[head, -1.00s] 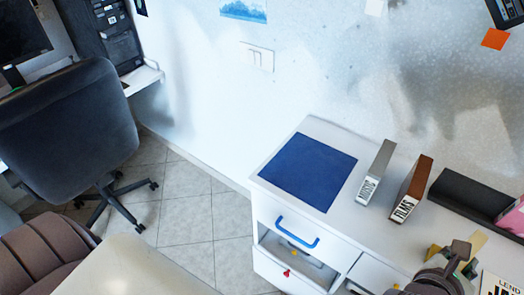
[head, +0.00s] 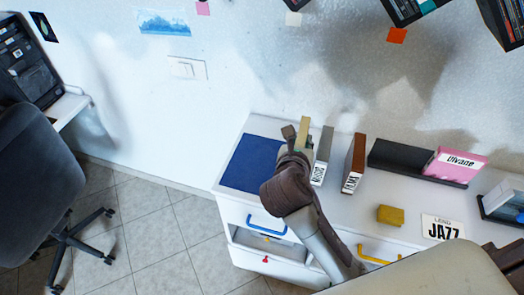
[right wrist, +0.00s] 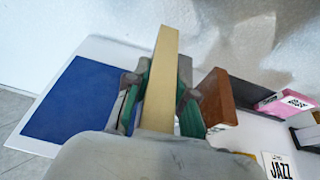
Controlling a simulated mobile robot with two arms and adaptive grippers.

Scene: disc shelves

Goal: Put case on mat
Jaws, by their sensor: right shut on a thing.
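A blue square mat (head: 250,165) lies flat on the left end of the white desk top; it also shows in the right wrist view (right wrist: 75,100). My right gripper (head: 297,148) is shut on a thin tan-yellow case (head: 304,130). The case stands upright between the green finger pads in the right wrist view (right wrist: 160,80). In the head view the gripper is at the mat's right edge, in front of the grey box. The case's lower end is hidden by the gripper, so I cannot tell whether it touches anything. My left gripper is out of view.
A grey labelled box (head: 322,158) and a brown labelled box (head: 354,165) stand right of the gripper. Further right are a black holder (head: 400,160), a pink case (head: 453,166), a yellow block (head: 390,215) and a JAZZ sign (head: 442,228). The mat's visible surface is clear.

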